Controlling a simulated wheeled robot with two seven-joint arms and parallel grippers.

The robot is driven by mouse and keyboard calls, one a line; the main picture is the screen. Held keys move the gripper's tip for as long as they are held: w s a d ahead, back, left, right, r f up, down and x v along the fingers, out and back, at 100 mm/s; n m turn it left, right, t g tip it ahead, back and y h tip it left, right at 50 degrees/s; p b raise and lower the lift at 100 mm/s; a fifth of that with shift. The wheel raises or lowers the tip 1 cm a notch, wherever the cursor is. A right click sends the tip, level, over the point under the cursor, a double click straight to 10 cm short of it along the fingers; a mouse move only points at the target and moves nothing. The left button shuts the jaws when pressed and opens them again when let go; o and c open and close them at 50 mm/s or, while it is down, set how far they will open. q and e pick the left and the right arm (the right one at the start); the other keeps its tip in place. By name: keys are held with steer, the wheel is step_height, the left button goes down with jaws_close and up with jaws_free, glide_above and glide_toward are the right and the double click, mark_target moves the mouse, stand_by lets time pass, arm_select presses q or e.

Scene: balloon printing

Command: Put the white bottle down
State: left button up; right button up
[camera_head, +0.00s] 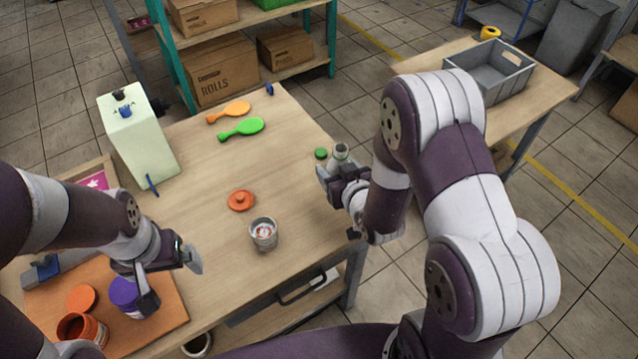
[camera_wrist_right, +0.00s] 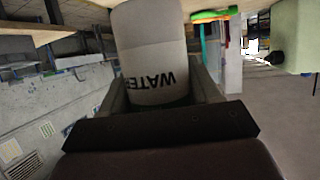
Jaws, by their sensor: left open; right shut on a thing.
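The white bottle (camera_head: 340,153) is at the right edge of the wooden table, between the fingers of my right gripper (camera_head: 334,174). In the right wrist view the bottle (camera_wrist_right: 155,55) shows dark "WATER" lettering, upside down in that picture. My right gripper (camera_wrist_right: 160,98) is shut on it. Whether the bottle's base touches the table is hidden. My left gripper (camera_head: 172,281) is open and empty above the front left of the table, near a purple container (camera_head: 125,294).
An orange lid (camera_head: 241,201) and a metal cup (camera_head: 264,234) stand mid-table. Green (camera_head: 242,129) and orange (camera_head: 229,112) paddles lie at the back. A pale green canister (camera_head: 138,135) stands left.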

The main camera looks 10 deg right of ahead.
steer(key=f, duration=0.1)
steer(key=w+a+f, duration=0.1)
steer(key=f, duration=0.1)
steer(key=w+a+f, duration=0.1)
steer(key=f, duration=0.1)
steer(key=shift+f, duration=0.25)
steer(key=shift+w+f, duration=0.1)
steer(key=shift+f+b, duration=0.1)
steer(key=shift+b, duration=0.25)
steer(key=o, duration=1.2)
